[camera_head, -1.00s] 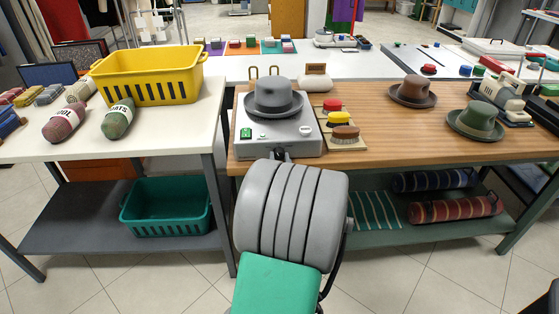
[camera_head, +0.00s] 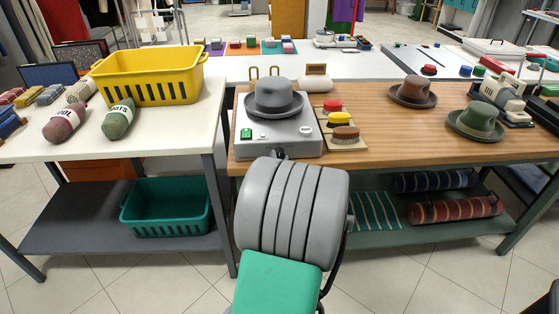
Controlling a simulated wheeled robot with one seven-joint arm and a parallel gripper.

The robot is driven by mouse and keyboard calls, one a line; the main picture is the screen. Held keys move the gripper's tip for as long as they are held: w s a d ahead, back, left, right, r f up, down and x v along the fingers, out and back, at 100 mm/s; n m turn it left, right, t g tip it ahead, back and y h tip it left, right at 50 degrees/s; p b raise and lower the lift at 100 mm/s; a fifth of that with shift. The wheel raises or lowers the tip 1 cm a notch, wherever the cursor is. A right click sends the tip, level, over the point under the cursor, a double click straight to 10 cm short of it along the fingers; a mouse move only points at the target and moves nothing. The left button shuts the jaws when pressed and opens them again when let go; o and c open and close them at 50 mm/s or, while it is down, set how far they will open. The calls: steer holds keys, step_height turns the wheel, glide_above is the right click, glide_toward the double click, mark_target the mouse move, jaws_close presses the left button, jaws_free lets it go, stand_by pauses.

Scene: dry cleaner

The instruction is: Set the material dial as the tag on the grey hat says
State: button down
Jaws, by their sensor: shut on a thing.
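The grey hat (camera_head: 273,98) sits on top of a grey machine (camera_head: 305,146) at the left end of the wooden table. No readable tag shows on the hat. The machine has a green switch (camera_head: 246,133) at its left and a small round pale dial or gauge (camera_head: 305,131) at its right. My gripper (camera_head: 281,153) is at the middle of the machine's front edge, mostly hidden behind my own arm. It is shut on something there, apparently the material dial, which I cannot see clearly. The dial's setting cannot be read.
Red, yellow and brown pads lie on a board (camera_head: 350,146) right of the machine. A brown hat (camera_head: 413,91) and a green hat (camera_head: 477,121) stand farther right. A yellow basket (camera_head: 150,78) stands on the left table.

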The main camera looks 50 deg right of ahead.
steer(key=c, duration=1.1)
jaws_free()
steer(key=b+v, duration=0.2)
steer(key=v, duration=0.6)
